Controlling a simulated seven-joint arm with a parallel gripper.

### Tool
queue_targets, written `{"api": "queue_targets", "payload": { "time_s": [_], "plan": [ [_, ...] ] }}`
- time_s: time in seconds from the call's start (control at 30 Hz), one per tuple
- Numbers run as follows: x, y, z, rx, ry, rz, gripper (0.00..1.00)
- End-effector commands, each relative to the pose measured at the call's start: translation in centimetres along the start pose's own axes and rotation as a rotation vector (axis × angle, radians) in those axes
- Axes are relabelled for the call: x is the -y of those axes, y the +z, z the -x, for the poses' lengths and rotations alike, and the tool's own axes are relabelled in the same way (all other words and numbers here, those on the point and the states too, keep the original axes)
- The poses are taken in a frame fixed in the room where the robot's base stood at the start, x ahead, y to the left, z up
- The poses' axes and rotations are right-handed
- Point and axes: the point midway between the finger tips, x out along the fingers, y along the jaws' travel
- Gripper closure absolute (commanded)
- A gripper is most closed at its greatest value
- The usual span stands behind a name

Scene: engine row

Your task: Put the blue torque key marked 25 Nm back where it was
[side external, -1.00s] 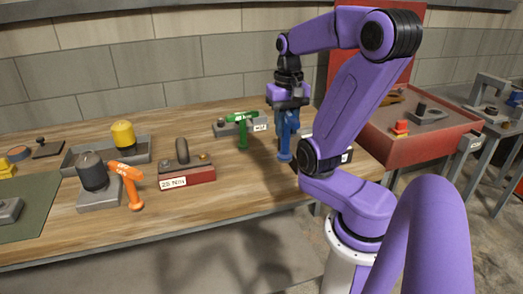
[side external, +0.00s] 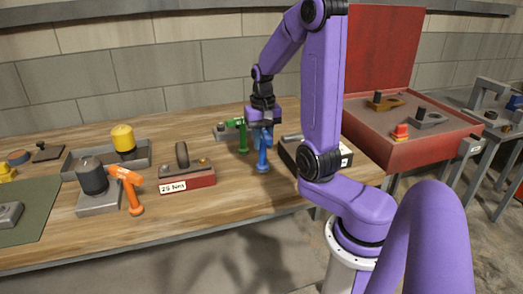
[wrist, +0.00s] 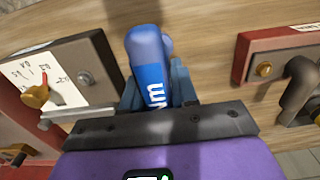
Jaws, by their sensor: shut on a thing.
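My gripper (side external: 262,127) is shut on the blue torque key (side external: 263,155), which hangs roughly upright over the table between the green key and a dark block. In the wrist view the blue key (wrist: 150,62) sits between the jaws with "Nm" partly readable; its number is hidden. A red block (side external: 187,179) with a white "25 Nm" label stands to the left, with a dark handle (side external: 182,154) upright at it. The red block also shows at the right of the wrist view (wrist: 245,55). I cannot tell whether the key's lower end clears the table.
A green key (side external: 242,137) stands close left of my gripper, by a grey block (side external: 221,132). A dark labelled block (side external: 292,150) is close on the right. An orange key (side external: 133,195) stands far left. Bare wood (side external: 235,195) lies between the red block and my gripper.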

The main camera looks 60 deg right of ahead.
Motion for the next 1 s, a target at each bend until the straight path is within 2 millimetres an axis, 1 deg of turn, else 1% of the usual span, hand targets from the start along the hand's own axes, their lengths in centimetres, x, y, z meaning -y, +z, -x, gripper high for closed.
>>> {"api": "queue_targets", "payload": {
  "time_s": [0.17, 0.3, 0.4, 0.87, 0.9, 0.97, 1.0],
  "plan": [
    [0.2, -0.6, -0.8, 0.000, 0.000, 0.000, 1.00],
    [0.2, -0.5, -2.7, 0.005, 0.001, 0.000, 1.00],
    [0.2, -0.6, -3.5, 0.001, 0.000, 0.000, 1.00],
    [0.2, -0.6, -4.0, -0.001, 0.000, 0.000, 1.00],
    [0.2, -0.5, -4.2, 0.001, 0.000, 0.000, 0.69],
    [0.2, -0.6, -4.1, 0.000, 0.000, 0.000, 0.49],
    [0.2, -0.6, -4.1, 0.000, 0.000, 0.000, 0.46]
  ]
}}
